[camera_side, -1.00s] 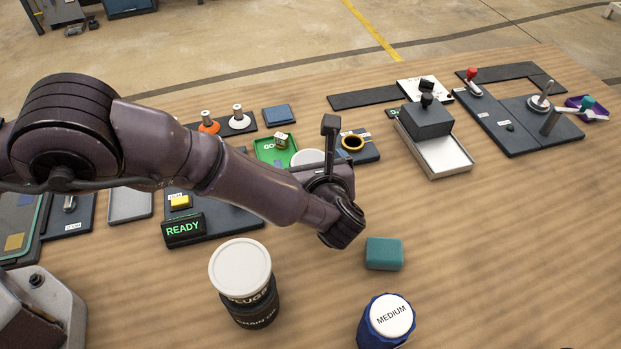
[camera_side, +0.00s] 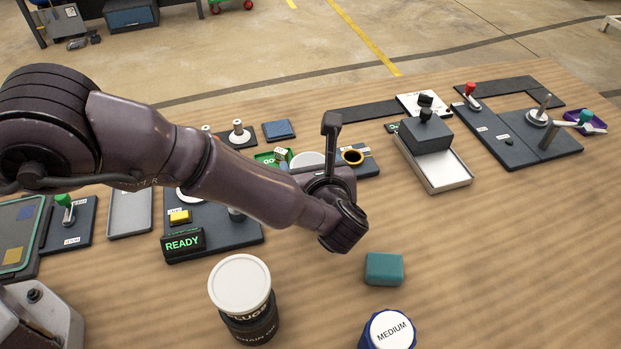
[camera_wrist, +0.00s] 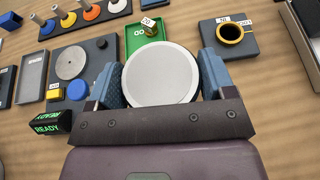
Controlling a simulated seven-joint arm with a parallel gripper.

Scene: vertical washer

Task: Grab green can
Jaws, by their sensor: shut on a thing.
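My gripper (camera_wrist: 160,77) is shut around a round can with a pale grey-white lid (camera_wrist: 161,74), which lies between its two blue fingers. The can's side is hidden beneath the lid, so I cannot tell its colour. In the side view the pale lid (camera_side: 307,161) shows just behind my wrist, and the fingers are hidden. No plainly green can shows elsewhere.
A green tray (camera_wrist: 133,43) with a small labelled item lies just beyond the can. A dark block with a ring (camera_wrist: 248,46) is to its right. A READY box (camera_side: 183,244), white-lidded black jar (camera_side: 249,326), teal block (camera_side: 384,268) and MEDIUM jar (camera_side: 366,341) are nearer.

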